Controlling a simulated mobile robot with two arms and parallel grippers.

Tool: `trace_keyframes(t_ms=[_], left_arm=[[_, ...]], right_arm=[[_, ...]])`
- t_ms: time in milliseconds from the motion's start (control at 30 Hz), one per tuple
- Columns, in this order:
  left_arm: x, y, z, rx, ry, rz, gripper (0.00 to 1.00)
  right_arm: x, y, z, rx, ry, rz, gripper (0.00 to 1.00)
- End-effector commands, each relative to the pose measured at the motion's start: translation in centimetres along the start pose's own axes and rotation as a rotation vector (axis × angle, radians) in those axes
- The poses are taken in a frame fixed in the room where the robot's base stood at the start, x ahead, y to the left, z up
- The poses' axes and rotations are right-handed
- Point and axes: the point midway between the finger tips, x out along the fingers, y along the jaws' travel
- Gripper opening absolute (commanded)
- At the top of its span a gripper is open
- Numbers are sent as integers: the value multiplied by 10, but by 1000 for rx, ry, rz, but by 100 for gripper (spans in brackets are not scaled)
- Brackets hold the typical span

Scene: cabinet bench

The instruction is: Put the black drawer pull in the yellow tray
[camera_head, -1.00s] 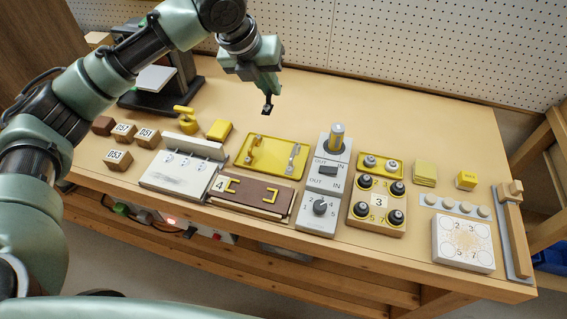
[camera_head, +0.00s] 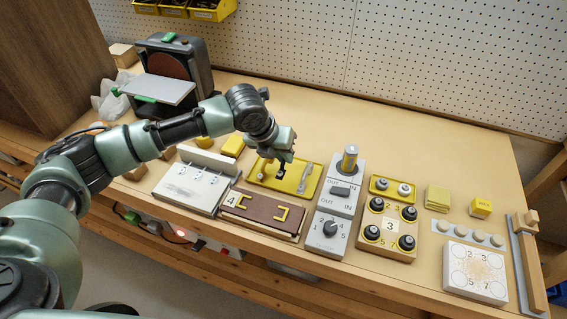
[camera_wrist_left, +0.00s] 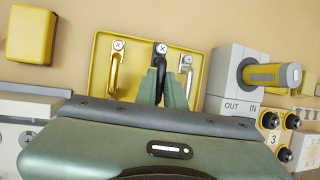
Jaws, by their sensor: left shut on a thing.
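The yellow tray (camera_head: 285,190) lies flat on the bench, left of the grey switch panel. It also shows in the left wrist view (camera_wrist_left: 100,45). My left gripper (camera_head: 282,165) points down over the middle of the tray. It is shut on the black drawer pull (camera_wrist_left: 161,62), which sits between the other two pulls. The fingers partly hide the black pull. I cannot tell whether it touches the tray floor. My right gripper is out of view.
A yellow block (camera_head: 233,146) stands left of the tray. A brown panel (camera_head: 262,212) with yellow pulls lies in front of it. The grey panel (camera_head: 338,205) with an upright post (camera_head: 349,158) is close on the right. Bare bench lies behind the tray.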

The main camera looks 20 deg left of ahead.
Motion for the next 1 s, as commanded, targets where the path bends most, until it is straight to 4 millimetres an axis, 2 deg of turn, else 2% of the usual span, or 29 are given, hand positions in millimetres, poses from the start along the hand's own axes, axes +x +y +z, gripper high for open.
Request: trace_keyframes(t_ms=[200, 567, 600, 667, 1000], left_arm=[[29, 7, -13, -1, 2, 2, 0], [33, 8, -14, 0, 1, 1, 0], [33, 8, -14, 0, 1, 1, 18], [33, 8, -14, 0, 1, 1, 32], [31, 7, -13, 0, 0, 1, 32]], right_arm=[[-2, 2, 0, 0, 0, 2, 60], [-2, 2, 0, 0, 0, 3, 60], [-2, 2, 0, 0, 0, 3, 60], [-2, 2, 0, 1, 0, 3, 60], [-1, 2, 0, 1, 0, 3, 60]])
